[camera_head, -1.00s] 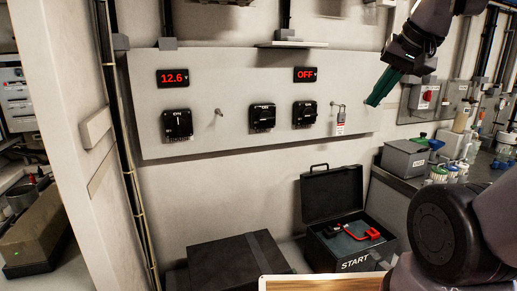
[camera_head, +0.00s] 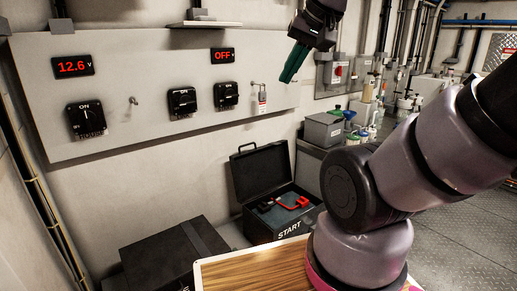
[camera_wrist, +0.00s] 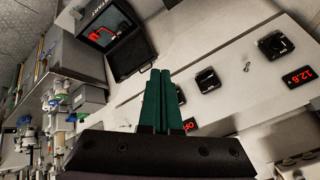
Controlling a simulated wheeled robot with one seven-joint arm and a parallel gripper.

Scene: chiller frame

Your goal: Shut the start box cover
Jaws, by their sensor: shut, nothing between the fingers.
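The start box (camera_head: 283,223) is a black case marked START on its front, low against the wall in the head view. Its cover (camera_head: 262,170) stands up open at the back, with a handle on its top edge. A red item (camera_head: 292,203) lies inside the box. The box also shows in the wrist view (camera_wrist: 103,36), with its open cover (camera_wrist: 132,56) beside it. My gripper (camera_head: 288,76) has green fingers and is shut and empty. It is up in front of the panel, well above the cover and apart from it.
A pale wall panel (camera_head: 130,140) carries black switches and red displays reading 12.6 and OFF. A black case (camera_head: 180,262) is left of the start box. A grey bin (camera_head: 322,130) and bottles crowd the bench at right. A wooden-topped surface (camera_head: 250,272) lies in front.

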